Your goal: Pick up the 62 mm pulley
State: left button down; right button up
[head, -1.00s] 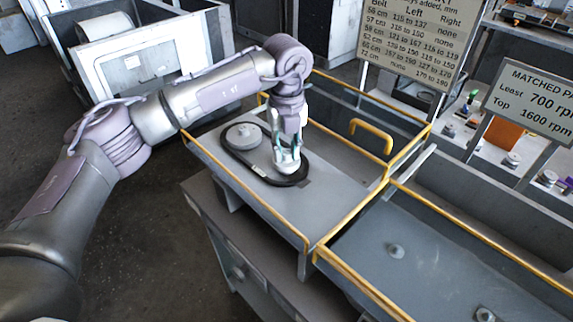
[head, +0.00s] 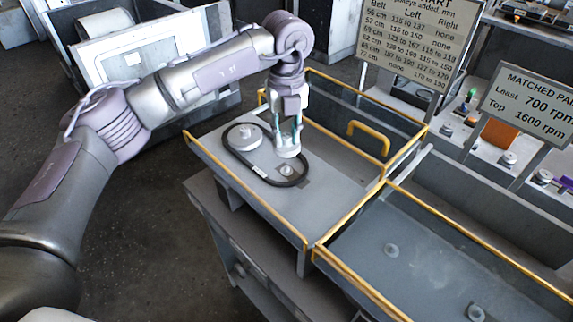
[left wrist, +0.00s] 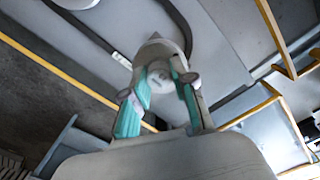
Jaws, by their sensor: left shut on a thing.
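My left gripper (head: 288,135) points down over the yellow-railed tray and is shut on a small pale grey pulley (head: 288,151). The pulley is held above the right part of the black belt loop (head: 243,177). In the left wrist view, the pulley (left wrist: 158,76) sits between the two green-padded fingers; no size mark can be read. A small round metal hub (head: 287,170) shows below the held pulley, inside the loop. A larger grey pulley (head: 243,137) sits in the loop's left end. My right gripper is out of view.
The tray has yellow rails (head: 250,195) and a yellow handle (head: 369,135). A second tray (head: 430,265) at front right holds two small metal hubs. A chart sign (head: 415,40) and an rpm sign (head: 530,105) stand behind, with a parts bench at right.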

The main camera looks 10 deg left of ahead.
pick_arm(q)
jog(key=s+d+r+b, duration=0.1)
jog(key=s+r, duration=0.1)
jog(key=s, duration=0.6)
jog(key=shift+s+d, duration=0.4)
